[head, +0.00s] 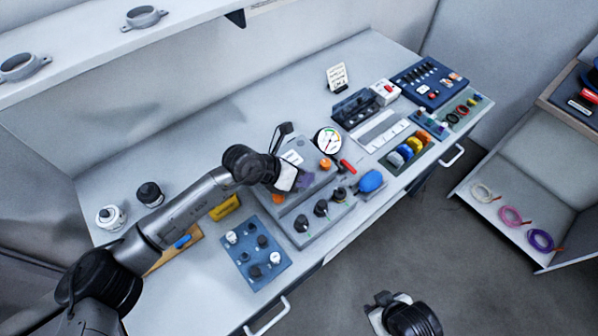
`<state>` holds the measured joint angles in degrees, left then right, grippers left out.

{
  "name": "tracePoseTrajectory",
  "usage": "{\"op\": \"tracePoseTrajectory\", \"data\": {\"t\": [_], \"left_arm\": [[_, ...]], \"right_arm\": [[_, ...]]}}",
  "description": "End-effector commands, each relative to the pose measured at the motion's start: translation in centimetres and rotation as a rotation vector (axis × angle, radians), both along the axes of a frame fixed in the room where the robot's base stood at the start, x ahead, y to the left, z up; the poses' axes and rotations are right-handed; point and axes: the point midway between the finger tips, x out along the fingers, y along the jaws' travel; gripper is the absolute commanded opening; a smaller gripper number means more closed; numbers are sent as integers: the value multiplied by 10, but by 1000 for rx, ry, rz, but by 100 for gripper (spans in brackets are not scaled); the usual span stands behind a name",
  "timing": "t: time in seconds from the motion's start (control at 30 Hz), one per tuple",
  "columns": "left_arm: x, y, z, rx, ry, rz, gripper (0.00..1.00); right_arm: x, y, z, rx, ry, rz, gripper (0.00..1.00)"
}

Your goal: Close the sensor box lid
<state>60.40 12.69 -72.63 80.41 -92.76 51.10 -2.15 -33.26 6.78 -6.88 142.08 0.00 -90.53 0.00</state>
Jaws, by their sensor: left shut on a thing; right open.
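My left gripper (296,181) reaches over the grey panel unit in the middle of the bench. It is shut on a small dark purple piece (306,180), mostly hidden by the gripper, so I cannot tell what it is. A dark box (355,108) stands behind the panel unit, near the back of the bench. It may be the sensor box; its lid position is too small to tell. My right gripper (378,318) is open and empty at the bottom of the view, over the floor and away from the bench; its fingers are barely visible.
The grey panel unit (325,228) carries black knobs, and a round gauge (328,142) stands behind it. A blue plate with knobs (243,262) lies in front. Coloured rings lie on the right shelf (508,222). The bench's back left is clear.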

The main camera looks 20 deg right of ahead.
Motion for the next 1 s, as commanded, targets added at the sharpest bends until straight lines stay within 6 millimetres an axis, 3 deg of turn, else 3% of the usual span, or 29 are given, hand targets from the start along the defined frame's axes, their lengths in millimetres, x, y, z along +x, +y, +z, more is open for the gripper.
{"op": "tracePoseTrajectory", "data": {"t": [0.4, 0.43, 0.67, 1.0], "left_arm": [[-3, -2, -3, -1, 6, -4, 0], [-3, -2, -3, -1, 7, -3, 13], [-2, -1, -3, 0, 5, -3, 35], [0, 1, -5, 5, 2, 2, 36]], "right_arm": [[0, -2, 0, -7, 0, 4, 43], [0, -2, 0, -7, 0, 4, 43], [0, -1, 0, -4, 0, 3, 43], [0, 1, 0, 3, 0, -2, 43]]}}
